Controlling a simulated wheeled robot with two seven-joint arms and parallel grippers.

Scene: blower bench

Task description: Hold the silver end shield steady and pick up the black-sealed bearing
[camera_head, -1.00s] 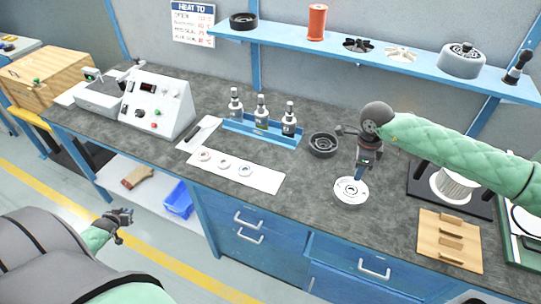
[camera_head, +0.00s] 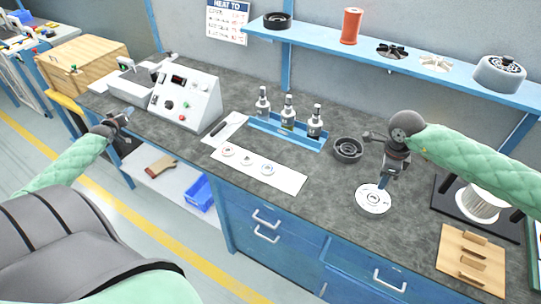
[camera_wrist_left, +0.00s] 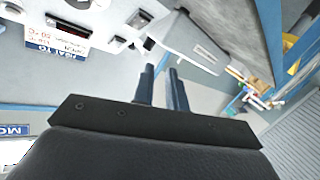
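The silver end shield (camera_head: 373,199), a round disc with a central hub, lies flat near the bench's front edge. My right gripper (camera_head: 383,184) points down onto its back part, and its fingertips look to be at the shield; whether they grip it is too small to tell. Three small bearings lie in a row on a white mat, with a reddish left one (camera_head: 228,151) and a bluish right one (camera_head: 267,168). The middle bearing (camera_head: 247,159) looks darkest, though its seal colour is unclear. My left gripper (camera_head: 124,118) is empty off the bench's left front, its fingers apart in the left wrist view (camera_wrist_left: 163,72).
A control box (camera_head: 185,102) stands at the bench's back left. A blue rack (camera_head: 290,133) with several bottles stands behind the white mat (camera_head: 287,181). A black ring part (camera_head: 348,149) and a wooden holder (camera_head: 470,262) flank the shield. A shelf (camera_head: 350,48) runs above.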

